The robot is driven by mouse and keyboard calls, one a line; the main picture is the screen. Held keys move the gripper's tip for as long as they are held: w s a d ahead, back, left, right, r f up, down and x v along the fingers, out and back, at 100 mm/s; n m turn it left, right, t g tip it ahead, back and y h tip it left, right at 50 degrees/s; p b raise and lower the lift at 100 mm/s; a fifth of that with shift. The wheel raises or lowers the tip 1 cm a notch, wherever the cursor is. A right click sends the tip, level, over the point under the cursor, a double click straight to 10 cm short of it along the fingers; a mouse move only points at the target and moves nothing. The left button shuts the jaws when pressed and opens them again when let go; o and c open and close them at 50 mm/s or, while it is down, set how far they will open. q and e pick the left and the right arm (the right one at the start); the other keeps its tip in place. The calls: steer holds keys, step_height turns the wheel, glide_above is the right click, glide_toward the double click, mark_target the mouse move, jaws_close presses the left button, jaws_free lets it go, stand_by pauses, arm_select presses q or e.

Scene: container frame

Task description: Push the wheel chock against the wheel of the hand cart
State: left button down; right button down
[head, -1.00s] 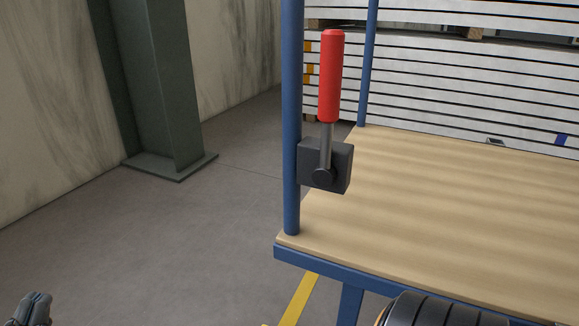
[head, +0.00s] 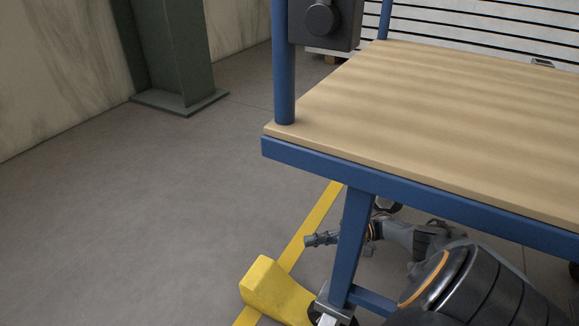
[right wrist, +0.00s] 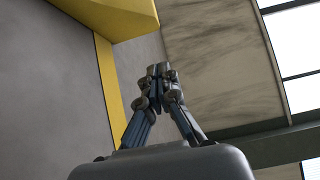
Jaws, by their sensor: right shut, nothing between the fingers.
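The yellow wheel chock (head: 268,288) lies on the floor at the lower middle of the head view, left of the cart's near leg. The hand cart (head: 450,130) has a wooden deck on a blue frame. Its dark wheel (head: 318,314) is partly cut off at the bottom edge, close to the chock's right end; I cannot tell whether they touch. My right gripper (head: 308,240) is shut and empty, beyond the chock and left of the blue leg. In the right wrist view the shut fingers (right wrist: 158,70) point toward the top, with the chock (right wrist: 118,15) at the upper edge, apart from them.
A yellow floor line (head: 312,222) runs beside the chock. My right arm reaches under the deck, behind the blue cart leg (head: 352,240). A dark box (head: 325,25) sits on the cart's post. A green column (head: 175,55) stands at the back left; the floor at left is clear.

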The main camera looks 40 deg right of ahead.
mark_target(276, 264)
steer(key=x, duration=0.7)
steer(key=shift+w+a+b, duration=0.1)
steer(key=shift+a+b, duration=0.15)
steer(key=shift+b, duration=0.05)
steer(key=shift+s+a, duration=0.6)
steer(key=shift+s, duration=0.25)
steer(key=shift+s+a, duration=0.55)
steer(key=shift+a, duration=0.1)
steer(key=shift+s+a+r+p, duration=0.25)
steer(key=shift+s+a+p, duration=0.2)
steer(key=shift+p, duration=0.4)
steer(key=shift+s+a+f, duration=0.1)
steer(key=shift+s+a, duration=0.05)
steer(key=shift+a, duration=0.1)
steer(key=shift+f, duration=0.2)
